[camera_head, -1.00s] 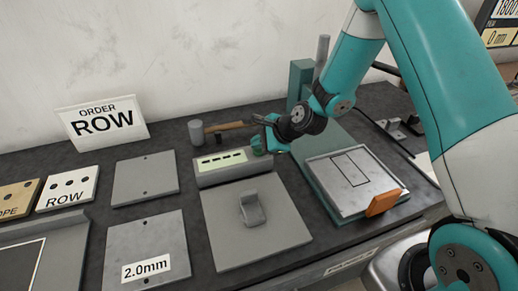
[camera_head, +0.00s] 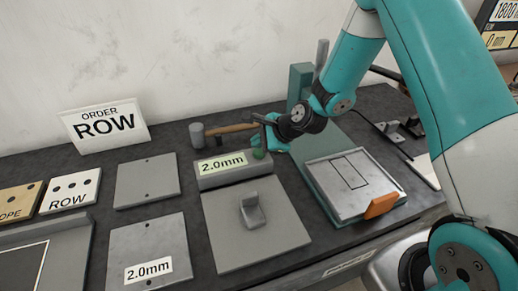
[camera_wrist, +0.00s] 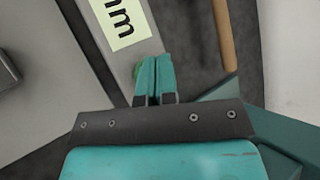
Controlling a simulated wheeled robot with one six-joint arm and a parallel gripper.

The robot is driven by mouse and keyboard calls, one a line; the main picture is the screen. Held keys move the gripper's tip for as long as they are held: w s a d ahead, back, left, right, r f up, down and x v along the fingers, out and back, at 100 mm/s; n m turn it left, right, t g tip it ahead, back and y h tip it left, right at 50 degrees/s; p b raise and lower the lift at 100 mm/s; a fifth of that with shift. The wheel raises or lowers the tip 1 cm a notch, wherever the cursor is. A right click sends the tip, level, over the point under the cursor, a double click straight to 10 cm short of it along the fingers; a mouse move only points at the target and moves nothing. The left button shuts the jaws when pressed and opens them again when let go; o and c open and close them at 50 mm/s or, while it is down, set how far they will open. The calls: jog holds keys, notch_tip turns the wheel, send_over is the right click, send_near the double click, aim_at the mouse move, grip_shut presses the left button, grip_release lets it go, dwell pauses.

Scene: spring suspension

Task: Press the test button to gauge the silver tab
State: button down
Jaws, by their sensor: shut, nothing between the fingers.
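The gauge (camera_head: 222,168) is a grey box with a pale green display that reads 2.0mm. A green button (camera_head: 258,154) sits at its right end, and my gripper (camera_head: 262,146) is shut and empty right at it. In the wrist view the shut fingertips (camera_wrist: 153,62) cover most of the button; I cannot tell whether they press it. The silver tab (camera_head: 251,209) stands upright on a grey plate (camera_head: 230,243) in front of the gauge. The display also shows in part in the wrist view (camera_wrist: 122,18).
A plate labelled 2.0mm (camera_head: 134,243) and a blank plate (camera_head: 146,180) lie to the left. A hammer (camera_head: 230,129) lies behind the gauge. A framed tray (camera_head: 340,178) with an orange block (camera_head: 382,204) is at right. An ORDER ROW sign (camera_head: 103,126) stands at the back.

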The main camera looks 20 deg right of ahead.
aim_at(259, 153)
notch_tip(259, 153, up, 5)
jog(key=p, duration=0.4)
jog(key=shift+r, duration=0.1)
dwell(0.6)
dwell(0.3)
